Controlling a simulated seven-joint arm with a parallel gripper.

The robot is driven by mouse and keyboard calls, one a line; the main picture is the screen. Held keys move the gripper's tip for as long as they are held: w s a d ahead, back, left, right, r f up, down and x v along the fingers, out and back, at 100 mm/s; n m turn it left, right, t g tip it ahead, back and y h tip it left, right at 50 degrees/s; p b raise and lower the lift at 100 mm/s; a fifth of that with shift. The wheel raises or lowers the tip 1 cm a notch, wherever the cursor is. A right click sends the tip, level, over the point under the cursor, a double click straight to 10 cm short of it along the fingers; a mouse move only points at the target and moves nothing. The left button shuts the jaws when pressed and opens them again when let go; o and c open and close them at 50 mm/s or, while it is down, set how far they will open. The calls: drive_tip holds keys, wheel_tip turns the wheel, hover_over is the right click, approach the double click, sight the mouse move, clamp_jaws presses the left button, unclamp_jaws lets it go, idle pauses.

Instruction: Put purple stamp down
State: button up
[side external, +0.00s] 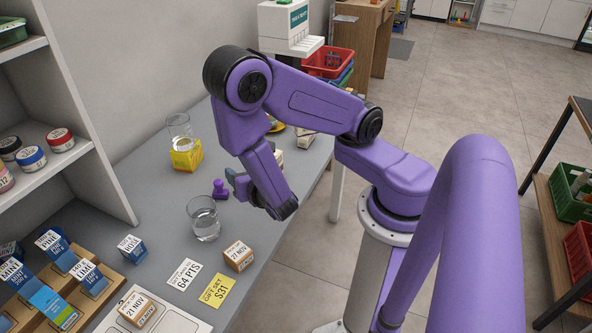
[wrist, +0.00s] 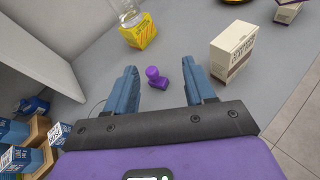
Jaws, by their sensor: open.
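The purple stamp (side external: 220,189) stands on the grey counter, with its round knob up. It also shows in the wrist view (wrist: 155,77), beyond and between my fingertips and apart from both of them. My gripper (wrist: 161,80) is open and empty, its two blue fingers spread wide. In the side external view my gripper (side external: 232,178) is low over the counter, just right of the stamp. My wrist hides part of the gripper there.
A glass of water (side external: 204,220) stands in front of the stamp. Behind it, another glass (side external: 180,130) stands on a yellow box (side external: 186,156). A cream carton (wrist: 232,50) is right of the fingers. Labels and a small box (side external: 238,256) lie nearer the front.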

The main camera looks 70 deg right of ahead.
drive_tip(key=s+d+r+m+g+h, duration=0.1)
drive_tip(key=s+d+r+m+g, duration=0.2)
drive_tip(key=s+r+m+g, duration=0.5)
drive_tip(key=s+a+r+m+g+y, duration=0.3)
drive_tip(key=s+a+m+y, duration=0.3)
drive_tip(key=s+y, duration=0.3)
drive_tip(key=shift+s+a+r+m+g, duration=0.3)
drive_tip(key=shift+s+a+r, duration=0.35)
drive_tip(key=shift+s+a, duration=0.35)
drive_tip(key=shift+s+d, duration=0.1)
drive_tip(key=shift+d, duration=0.05)
